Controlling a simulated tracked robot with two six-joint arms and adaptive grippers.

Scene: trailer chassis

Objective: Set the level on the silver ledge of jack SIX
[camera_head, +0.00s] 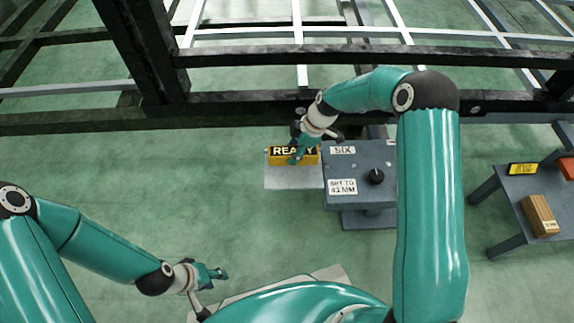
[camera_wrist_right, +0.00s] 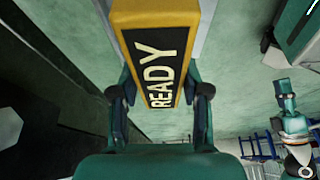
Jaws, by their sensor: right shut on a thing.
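The level is a yellow block with a black READY label (camera_head: 274,153); it also fills the upper middle of the right wrist view (camera_wrist_right: 143,14). My right gripper (camera_head: 303,153) is shut on it, with one finger on each long side. The level lies over the back part of the silver ledge (camera_head: 290,182); whether it touches is hard to tell. The ledge sticks out left of the grey-blue jack marked SIX (camera_head: 352,165). My left gripper (camera_head: 216,274) hangs over the floor at lower left, apart from everything; its fingers are too small to judge.
The jack has a black knob (camera_head: 376,177) and a setting label. Dark chassis beams (camera_head: 240,100) run behind it, close to my right gripper. A side table (camera_head: 505,190) at right carries a yellow-labelled item (camera_head: 522,169), a wooden block (camera_head: 540,215) and a red piece (camera_head: 567,168).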

